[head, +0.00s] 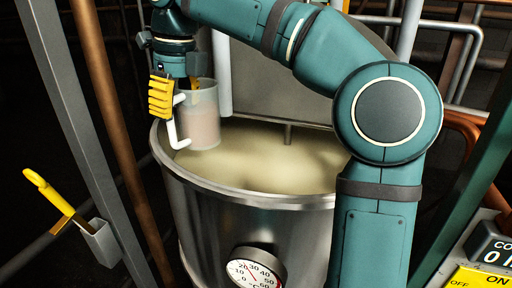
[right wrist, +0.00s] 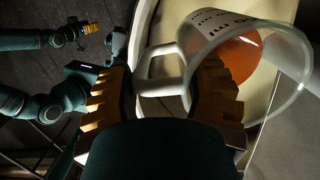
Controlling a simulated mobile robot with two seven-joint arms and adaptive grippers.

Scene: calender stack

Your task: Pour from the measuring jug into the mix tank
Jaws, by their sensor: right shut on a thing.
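The measuring jug (head: 203,112) is clear, with a white handle and a pinkish-brown liquid inside. It looks close to upright in the head view, above the left part of the mix tank's opening. The steel mix tank (head: 235,197) is open on top and holds a cream-coloured liquid. My right gripper (head: 170,100) is shut on the jug's handle. In the right wrist view its yellow fingers lie on both sides of the white handle (right wrist: 160,87), and the jug (right wrist: 255,65) shows orange-brown liquid and dark scale marks. My left gripper (right wrist: 88,29) is small and distant there; its jaws are unclear.
A round dial gauge (head: 254,268) is on the tank's front. A yellow-handled tool (head: 50,192) rests in a grey holder (head: 99,242) at left. A control box (head: 490,250) is at lower right. Posts and pipes flank the tank.

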